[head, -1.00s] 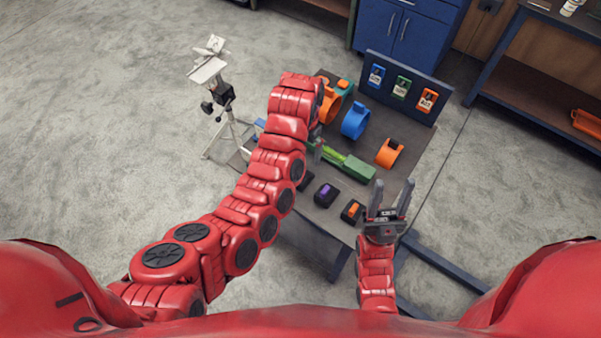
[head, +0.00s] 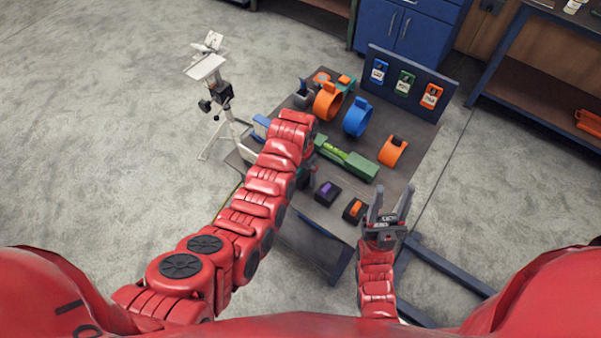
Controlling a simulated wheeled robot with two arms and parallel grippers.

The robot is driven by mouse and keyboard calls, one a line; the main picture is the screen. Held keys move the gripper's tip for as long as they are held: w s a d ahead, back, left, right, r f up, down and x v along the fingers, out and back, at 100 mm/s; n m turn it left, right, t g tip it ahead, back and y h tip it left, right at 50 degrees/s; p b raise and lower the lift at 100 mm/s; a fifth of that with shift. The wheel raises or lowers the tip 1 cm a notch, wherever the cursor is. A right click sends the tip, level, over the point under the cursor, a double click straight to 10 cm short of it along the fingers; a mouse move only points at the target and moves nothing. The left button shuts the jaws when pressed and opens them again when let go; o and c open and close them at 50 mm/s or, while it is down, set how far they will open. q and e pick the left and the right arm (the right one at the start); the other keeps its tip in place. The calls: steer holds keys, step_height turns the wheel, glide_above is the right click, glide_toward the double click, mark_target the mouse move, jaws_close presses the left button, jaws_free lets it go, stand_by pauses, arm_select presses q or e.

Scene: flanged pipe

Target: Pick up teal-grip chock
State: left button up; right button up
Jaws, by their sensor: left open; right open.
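The teal-grip chock cannot be made out; my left arm covers the part of the table left of the purple-grip chock (head: 327,193). That chock is a dark block with a purple top. An orange-grip chock (head: 353,210) lies to its right, near the table's front edge. My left gripper (head: 306,174) points down beside the purple-grip chock, mostly hidden behind its own arm. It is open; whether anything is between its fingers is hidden. My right gripper (head: 388,205) is open and empty, fingers pointing up in the picture, at the table's front right edge.
The table (head: 412,160) also holds a green block (head: 347,159), orange clamp ring (head: 327,101), blue ring (head: 357,117) and smaller orange ring (head: 393,151). A panel (head: 405,83) with three coloured tags stands at the back. A white stand (head: 215,80) is at left.

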arm_select(q)
steer(key=shift+f, duration=0.45)
jaws_close()
steer(key=shift+r, duration=0.1)
